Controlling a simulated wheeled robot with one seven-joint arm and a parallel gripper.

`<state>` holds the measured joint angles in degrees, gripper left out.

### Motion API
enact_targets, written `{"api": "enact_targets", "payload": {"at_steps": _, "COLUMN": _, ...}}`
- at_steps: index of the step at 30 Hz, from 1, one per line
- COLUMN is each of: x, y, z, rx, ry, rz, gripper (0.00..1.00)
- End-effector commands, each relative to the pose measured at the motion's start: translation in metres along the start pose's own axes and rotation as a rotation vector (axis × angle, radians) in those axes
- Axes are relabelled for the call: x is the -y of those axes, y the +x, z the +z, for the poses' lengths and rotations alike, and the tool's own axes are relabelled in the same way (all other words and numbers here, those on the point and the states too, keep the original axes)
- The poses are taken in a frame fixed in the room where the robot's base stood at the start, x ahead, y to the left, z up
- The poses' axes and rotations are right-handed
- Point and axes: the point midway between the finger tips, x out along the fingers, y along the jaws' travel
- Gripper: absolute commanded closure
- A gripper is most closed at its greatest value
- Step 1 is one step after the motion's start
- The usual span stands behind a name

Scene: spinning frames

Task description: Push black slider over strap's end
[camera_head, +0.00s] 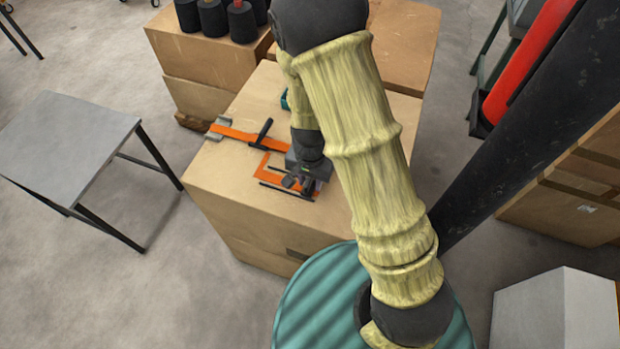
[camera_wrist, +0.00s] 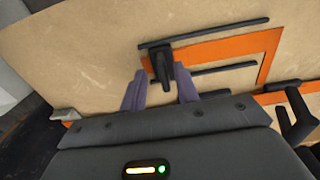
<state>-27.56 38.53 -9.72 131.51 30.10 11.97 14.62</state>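The black slider (camera_wrist: 160,62) shows in the wrist view at the left end of the orange strap (camera_wrist: 222,50). Whether it sits around the strap's end or only against it cannot be told. My gripper (camera_wrist: 160,78) is open, with one purple finger on each side of the slider's near part. The right finger is close to the slider, and a wider gap shows at the left. In the head view my gripper (camera_head: 303,184) is low over the box top, beside the orange strap (camera_head: 264,168), and hides part of it.
Two thin black bars (camera_wrist: 205,33) lie along the strap's two sides. A black handle (camera_head: 263,131) and a metal bracket (camera_head: 218,128) stand on the strap's other run. The cardboard box (camera_head: 215,180) has bare top at the left. Black cones (camera_head: 213,20) stand on a box behind.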

Motion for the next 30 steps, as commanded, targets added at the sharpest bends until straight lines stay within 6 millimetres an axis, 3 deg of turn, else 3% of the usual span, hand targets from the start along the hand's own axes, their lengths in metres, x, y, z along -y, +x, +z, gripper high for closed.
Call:
{"api": "enact_targets", "payload": {"at_steps": 8, "x": 0.001, "y": -0.014, "z": -0.001, "rx": -0.001, "ry": -0.001, "rz": -0.002, "gripper": 0.69}}
{"api": "enact_targets", "payload": {"at_steps": 30, "x": 0.001, "y": -0.155, "z": 0.0, "rx": -0.002, "ry": -0.001, "rz": -0.003, "gripper": 0.69}}
